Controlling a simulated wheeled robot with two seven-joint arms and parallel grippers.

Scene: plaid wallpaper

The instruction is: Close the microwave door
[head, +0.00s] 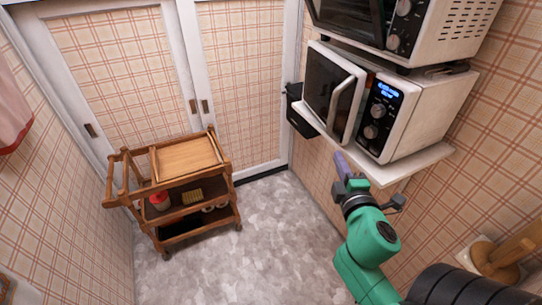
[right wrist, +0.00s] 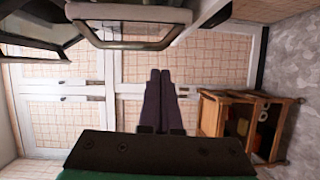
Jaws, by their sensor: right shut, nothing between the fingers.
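The lower white microwave (head: 425,120) sits on a white wall shelf at the right of the head view, its lit control panel facing out. Its dark-glass door (head: 328,85) is ajar, with a narrow gap beside the control panel. The curved door handle (head: 346,105) also shows at the top of the right wrist view (right wrist: 125,44). My right gripper (head: 340,158) is below the door and the shelf's front edge, apart from the handle. Its fingers (right wrist: 160,73) are shut together and empty. My left gripper is out of view.
A second microwave (head: 455,22) stands above the first. The white shelf (head: 413,163) juts from the wall over my right gripper. A wooden cart (head: 188,160) stands at the left. A black container (head: 300,112) hangs behind the door. The grey floor (head: 270,235) is clear.

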